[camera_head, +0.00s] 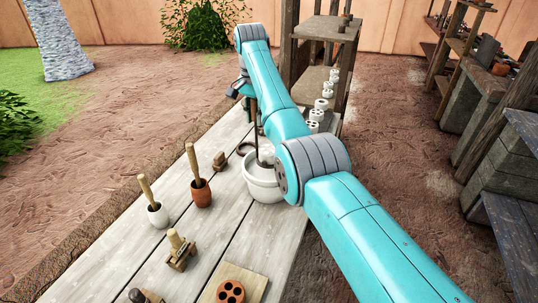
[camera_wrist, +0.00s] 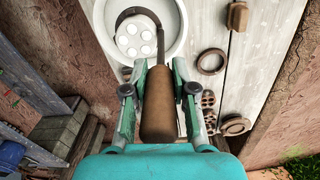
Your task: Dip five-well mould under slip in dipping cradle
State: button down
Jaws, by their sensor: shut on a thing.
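The dipping cradle has a brown handle (camera_wrist: 158,110) and a thin dark rod with a loop. My gripper (camera_wrist: 160,68) is shut on this handle, with a finger on either side. In the wrist view the pale five-well mould (camera_wrist: 135,38) lies in the cradle's loop, inside the white slip bowl (camera_wrist: 180,30). Its upper face and round white wells show; how deep its sides sit in the slip I cannot tell. In the head view the rod drops into the white bowl (camera_head: 262,187) on the table, and the mould cannot be made out.
On the plank table (camera_head: 105,270) stand a red-brown pot (camera_head: 201,194), a white pot (camera_head: 158,217), a wooden tool (camera_head: 180,253) and a red-brown holed mould (camera_head: 231,292) on a board. A dark ring (camera_wrist: 211,62) lies right of the bowl. Shelves (camera_head: 318,75) stand behind.

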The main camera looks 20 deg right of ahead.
jog(key=shift+r, duration=0.1)
jog(key=shift+r, duration=1.5)
